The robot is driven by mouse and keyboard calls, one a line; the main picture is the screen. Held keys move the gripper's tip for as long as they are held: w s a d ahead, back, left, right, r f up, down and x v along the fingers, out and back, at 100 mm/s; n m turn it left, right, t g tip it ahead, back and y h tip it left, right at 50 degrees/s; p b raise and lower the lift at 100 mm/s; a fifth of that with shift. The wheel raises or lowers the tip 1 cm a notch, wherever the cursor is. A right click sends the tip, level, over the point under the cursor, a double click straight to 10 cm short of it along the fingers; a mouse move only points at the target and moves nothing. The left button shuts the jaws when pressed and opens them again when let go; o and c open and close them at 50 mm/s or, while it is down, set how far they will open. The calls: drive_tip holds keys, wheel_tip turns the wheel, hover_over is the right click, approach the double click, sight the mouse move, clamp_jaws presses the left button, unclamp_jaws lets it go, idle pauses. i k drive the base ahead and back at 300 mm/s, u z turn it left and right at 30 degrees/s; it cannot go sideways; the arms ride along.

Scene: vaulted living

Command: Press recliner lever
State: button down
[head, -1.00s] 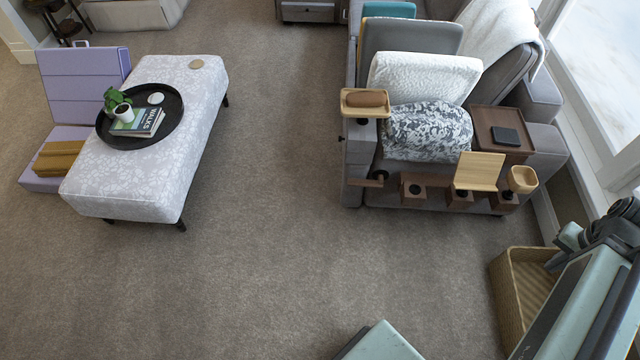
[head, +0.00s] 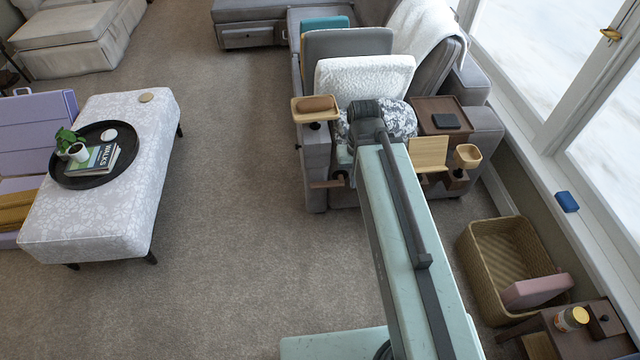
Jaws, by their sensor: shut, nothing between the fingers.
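The recliner lever (head: 325,184) is a short brown wooden bar low on the front of the grey sofa's (head: 316,160) left arm, in the head view. My teal arm reaches over the sofa front, and its dark wrist bends down there. My gripper (head: 343,172) is small and partly hidden at the lever's right end. It looks shut with nothing in it. I cannot tell whether it touches the lever.
A wooden tray (head: 300,113) sits on the sofa arm above the lever. A wooden panel (head: 428,153) and a small bowl (head: 467,155) are at the sofa's right front. A wicker basket (head: 475,265) stands at right. Carpet (head: 230,220) is clear between sofa and ottoman (head: 60,225).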

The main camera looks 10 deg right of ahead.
sight(340, 183)
drive_tip(key=u, duration=0.1)
drive_tip(key=i, duration=1)
drive_tip(key=z, duration=0.05)
